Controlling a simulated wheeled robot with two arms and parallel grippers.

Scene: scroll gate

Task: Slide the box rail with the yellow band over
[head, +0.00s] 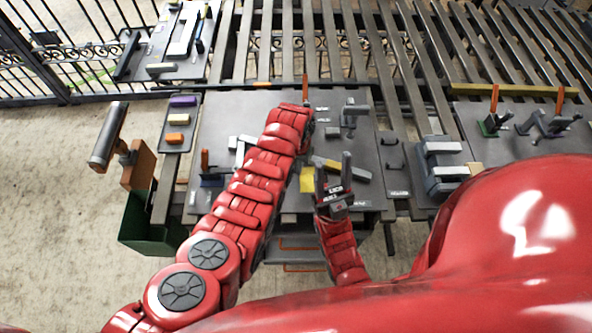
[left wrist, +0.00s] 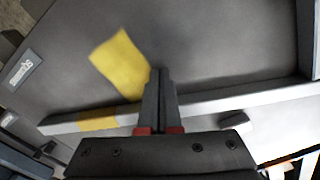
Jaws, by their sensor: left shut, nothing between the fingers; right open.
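The grey box rail (left wrist: 210,107) has a yellow band (left wrist: 98,120) near its left end in the left wrist view. In the head view the rail (head: 354,172) lies slanted on the dark board, partly behind my right gripper. A flat yellow patch (left wrist: 122,65) lies on the board beside the rail; it also shows in the head view (head: 307,180). My left gripper (left wrist: 160,72) is shut and empty, its fingers across the rail in the picture; contact cannot be told. In the head view its fingers are hidden by my arm. My right gripper (head: 333,164) is open and empty.
The dark board (head: 240,113) carries a grey clamp-like fixture (head: 354,113) behind the rail. A side tray holds purple (head: 184,101) and orange blocks (head: 178,137) at left. Grey fixtures (head: 441,165) stand at right. A green bin (head: 150,222) hangs at the left edge.

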